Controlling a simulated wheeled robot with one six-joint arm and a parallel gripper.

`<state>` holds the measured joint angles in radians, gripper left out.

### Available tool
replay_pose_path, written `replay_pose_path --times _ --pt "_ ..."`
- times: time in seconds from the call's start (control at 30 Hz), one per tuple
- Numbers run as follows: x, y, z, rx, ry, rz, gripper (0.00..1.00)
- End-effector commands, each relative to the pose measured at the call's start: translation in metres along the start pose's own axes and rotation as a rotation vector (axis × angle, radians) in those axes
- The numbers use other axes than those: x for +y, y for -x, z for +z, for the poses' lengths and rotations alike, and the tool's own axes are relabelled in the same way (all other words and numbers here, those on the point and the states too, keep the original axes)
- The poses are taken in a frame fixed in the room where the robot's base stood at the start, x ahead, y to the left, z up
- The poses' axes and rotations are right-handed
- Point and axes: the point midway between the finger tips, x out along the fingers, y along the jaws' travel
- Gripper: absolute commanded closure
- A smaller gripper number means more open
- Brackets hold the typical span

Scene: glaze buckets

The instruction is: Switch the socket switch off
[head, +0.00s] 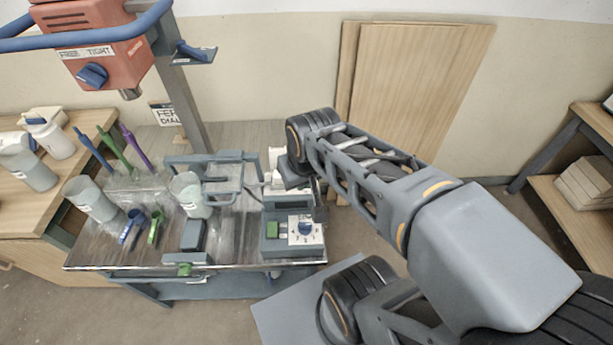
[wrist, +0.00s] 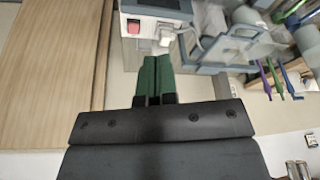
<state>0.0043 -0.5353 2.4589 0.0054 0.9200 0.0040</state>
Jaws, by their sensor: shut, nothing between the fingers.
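The white socket (wrist: 148,48) shows at the top of the wrist view, with a red rocker switch (wrist: 133,27) on its left part and a white plug (wrist: 165,38) to the right. I cannot tell which way the switch is tipped. In the head view the socket (head: 276,160) is partly hidden by my arm. My gripper (wrist: 155,62) is shut and empty, its green fingertips together. In the wrist view the tips appear just below the socket and right of the switch. I cannot tell the gap in depth.
A grey box with a dial (head: 305,230) and a green button stands near the trolley's right edge. Cups (head: 190,195), brushes and a small scale (head: 187,245) stand to the left. Wooden boards (head: 420,85) lean on the wall. A red mixer (head: 95,45) hangs at upper left.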

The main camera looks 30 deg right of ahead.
Motion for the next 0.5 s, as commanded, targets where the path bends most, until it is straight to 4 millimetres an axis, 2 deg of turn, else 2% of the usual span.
replay_pose_path --times 0.27,0.5 --pt "0.025 -0.026 -0.066 -0.152 -0.123 0.016 1.0" --pt "0.06 -0.074 -0.121 -0.299 -0.247 0.026 1.0"
